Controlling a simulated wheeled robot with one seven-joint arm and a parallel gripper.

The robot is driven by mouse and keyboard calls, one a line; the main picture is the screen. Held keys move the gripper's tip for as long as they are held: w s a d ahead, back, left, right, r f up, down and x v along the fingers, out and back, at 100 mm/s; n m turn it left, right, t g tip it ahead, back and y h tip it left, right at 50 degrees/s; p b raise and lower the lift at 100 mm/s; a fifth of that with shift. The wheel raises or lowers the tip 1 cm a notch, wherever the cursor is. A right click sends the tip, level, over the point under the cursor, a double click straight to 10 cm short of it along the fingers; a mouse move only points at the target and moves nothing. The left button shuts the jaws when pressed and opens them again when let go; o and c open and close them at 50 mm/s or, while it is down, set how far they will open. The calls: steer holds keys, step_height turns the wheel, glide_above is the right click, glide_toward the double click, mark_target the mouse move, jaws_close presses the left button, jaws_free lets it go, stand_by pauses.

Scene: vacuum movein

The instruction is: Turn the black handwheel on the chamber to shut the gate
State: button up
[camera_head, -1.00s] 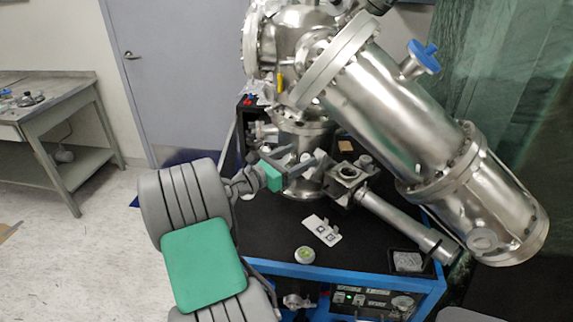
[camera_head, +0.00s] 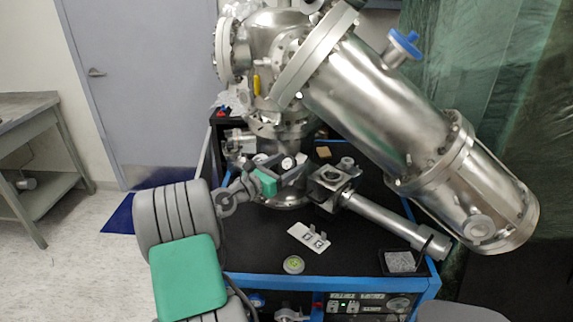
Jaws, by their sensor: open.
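The steel vacuum chamber (camera_head: 275,45) stands at the back of the black-topped cart, with a large slanted cylinder (camera_head: 375,105) to its right. I cannot make out a black handwheel with certainty; small fittings crowd the chamber's lower front. My gripper (camera_head: 286,165), with a green block behind its fingers, is open in front of the chamber's lower body. A small round pale part shows between or behind the fingers. I cannot tell whether the fingers touch anything.
A white tag (camera_head: 309,237), a round yellow-green disc (camera_head: 293,265) and a small tray (camera_head: 400,262) lie on the cart top. A grey bench (camera_head: 30,150) stands left.

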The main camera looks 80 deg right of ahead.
steer(key=c, duration=1.3)
steer(key=shift+c, duration=0.3)
